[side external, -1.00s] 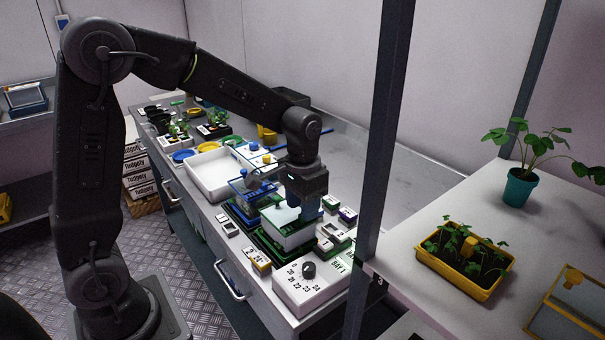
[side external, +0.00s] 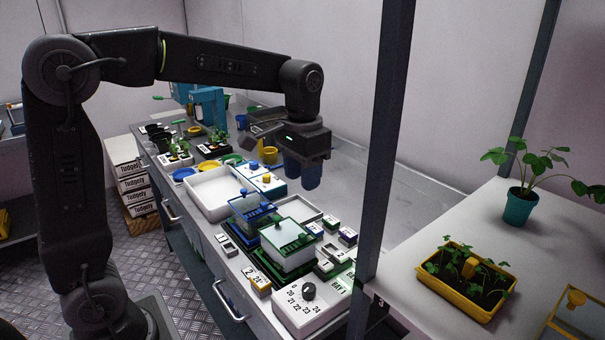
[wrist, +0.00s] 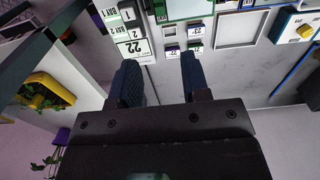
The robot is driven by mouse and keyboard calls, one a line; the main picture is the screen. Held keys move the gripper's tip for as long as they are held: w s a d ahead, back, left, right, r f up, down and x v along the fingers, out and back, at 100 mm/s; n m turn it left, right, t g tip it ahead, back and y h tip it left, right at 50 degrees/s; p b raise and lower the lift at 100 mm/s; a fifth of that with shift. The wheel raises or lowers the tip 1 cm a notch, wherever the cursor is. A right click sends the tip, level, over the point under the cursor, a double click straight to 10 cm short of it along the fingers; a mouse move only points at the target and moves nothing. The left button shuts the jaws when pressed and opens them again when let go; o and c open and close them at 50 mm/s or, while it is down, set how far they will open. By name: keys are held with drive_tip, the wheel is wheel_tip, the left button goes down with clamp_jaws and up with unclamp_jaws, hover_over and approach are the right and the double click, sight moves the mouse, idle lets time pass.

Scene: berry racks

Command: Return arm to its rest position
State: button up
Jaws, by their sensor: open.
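My gripper (side external: 302,172) hangs in the air above the bench, pointing down, with nothing between its fingers. In the wrist view its two dark blue fingers (wrist: 161,82) stand apart with bare bench between them. My arm reaches high across the bench in the side view. Below the gripper are a green-framed box with a pale lid (side external: 290,238) and a blue-framed box (side external: 250,208), both on the bench (side external: 350,190). The gripper is clear of both.
A white dial box (side external: 308,308) stands at the bench's front end. A white tray (side external: 214,192) lies farther back. A dark upright post (side external: 384,140) rises near the gripper. A yellow planter (side external: 462,300) and a teal pot (side external: 520,207) stand on the right shelf.

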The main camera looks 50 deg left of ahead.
drive_tip(key=s+d+f+t, duration=0.1)
drive_tip(key=s+t, duration=0.4)
drive_tip(key=s, duration=1.2)
drive_tip(key=shift+s+d+f+t, duration=0.3)
drive_tip(key=shift+s+d+f, duration=0.05)
drive_tip(key=shift+d, duration=0.3)
